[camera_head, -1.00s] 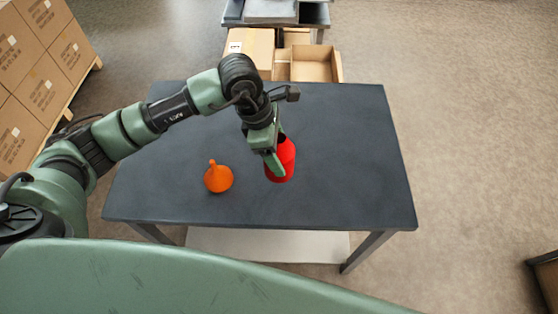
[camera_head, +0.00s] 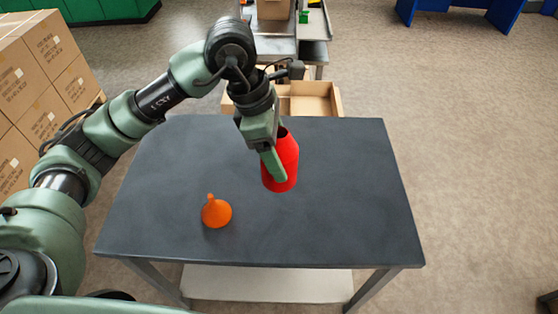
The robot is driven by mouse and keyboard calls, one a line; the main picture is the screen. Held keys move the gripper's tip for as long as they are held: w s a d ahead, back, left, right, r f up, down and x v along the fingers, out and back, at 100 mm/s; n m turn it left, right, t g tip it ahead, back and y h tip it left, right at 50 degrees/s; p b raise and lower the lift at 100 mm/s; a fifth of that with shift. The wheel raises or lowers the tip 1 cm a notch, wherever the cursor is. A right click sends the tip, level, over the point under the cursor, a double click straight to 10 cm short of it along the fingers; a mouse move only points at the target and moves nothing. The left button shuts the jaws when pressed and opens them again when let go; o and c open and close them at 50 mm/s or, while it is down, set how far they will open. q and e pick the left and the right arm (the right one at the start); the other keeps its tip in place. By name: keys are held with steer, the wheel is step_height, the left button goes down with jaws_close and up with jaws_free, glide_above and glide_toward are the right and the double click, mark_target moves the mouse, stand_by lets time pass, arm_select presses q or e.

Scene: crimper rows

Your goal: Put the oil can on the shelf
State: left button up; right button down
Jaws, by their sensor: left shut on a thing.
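The oil can is a red can (camera_head: 287,165) in the middle of the dark grey table. My left gripper (camera_head: 276,163) is shut on it from above and hides part of its left side. The can stands nearly upright; I cannot tell whether its bottom touches the tabletop or is just above it. The table (camera_head: 340,220) has a pale lower shelf (camera_head: 265,283) under its top, partly seen below the front edge. My right gripper is not in view.
Open cardboard boxes (camera_head: 312,101) and a grey metal rack (camera_head: 268,46) are behind the table. Stacked cartons (camera_head: 42,75) are at the left. The table's right half is clear.

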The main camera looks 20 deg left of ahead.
arm_select(q)
steer(key=shift+r, duration=0.65)
steer(key=shift+s+a+f+m+g, duration=0.15)
steer(key=shift+s+f+m+g, duration=0.1)
steer(key=shift+m, duration=0.35)
steer(key=shift+s+a+f+m+g, duration=0.15)
steer(key=shift+f+m, duration=0.05)
steer(key=shift+m, duration=0.4)
steer(key=s+a+f+m+g+y, duration=0.1)
steer(key=s+a+f+m, duration=0.1)
steer(key=m, duration=0.7)
steer(key=s+a+f+m+g+y, duration=0.2)
steer(key=s+m, duration=0.3)
steer(key=m, duration=0.4)
steer(key=shift+s+a+f, duration=0.2)
steer(key=shift+a+f, duration=0.45)
steer(key=shift+f, duration=0.25)
